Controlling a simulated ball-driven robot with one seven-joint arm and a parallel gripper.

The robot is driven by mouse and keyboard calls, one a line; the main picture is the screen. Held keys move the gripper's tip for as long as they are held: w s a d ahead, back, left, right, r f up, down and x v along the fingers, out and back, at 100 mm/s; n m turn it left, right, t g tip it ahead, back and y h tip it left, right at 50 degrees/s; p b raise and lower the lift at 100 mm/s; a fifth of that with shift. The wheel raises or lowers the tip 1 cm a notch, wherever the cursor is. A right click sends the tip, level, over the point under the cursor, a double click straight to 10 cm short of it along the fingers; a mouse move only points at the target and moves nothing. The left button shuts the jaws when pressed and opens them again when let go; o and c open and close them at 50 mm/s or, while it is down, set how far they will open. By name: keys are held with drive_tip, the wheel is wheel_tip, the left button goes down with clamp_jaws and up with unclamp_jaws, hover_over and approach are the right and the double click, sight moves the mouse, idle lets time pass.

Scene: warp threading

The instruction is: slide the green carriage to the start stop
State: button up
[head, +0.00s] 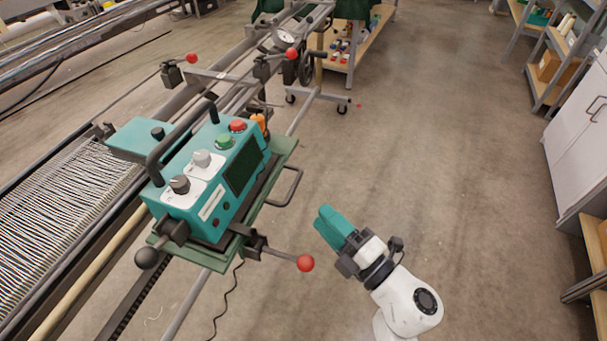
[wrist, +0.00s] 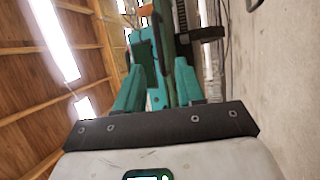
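The green carriage (head: 215,175), a teal control box with knobs and buttons on a green plate, sits on the long rail at left-centre in the head view. A dark U-shaped handle (head: 289,187) sticks out from its right side. It also shows in the wrist view, where part of its teal side (wrist: 154,101) lies between the fingers in the picture. My gripper (head: 327,220) has teal fingers and is right of the carriage, apart from it. In the wrist view my gripper (wrist: 158,80) has its fingers apart and holds nothing. I cannot tell which fitting is the start stop.
Red-knobbed levers stand at the carriage's near end (head: 305,263) and farther up the rail (head: 191,58). The threads (head: 70,205) run left of the rail. A wheeled shelf (head: 355,50) stands at the back, a white cabinet (head: 580,140) at right. The floor between is clear.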

sight(293, 185)
drive_tip(key=b+x, duration=0.1)
drive_tip(key=x, duration=0.9)
drive_tip(key=shift+w+a+r, duration=0.1)
drive_tip(key=shift+w+a, duration=0.05)
drive_tip(key=shift+a, duration=0.05)
drive_tip(key=shift+c, duration=0.2)
clamp_jaws()
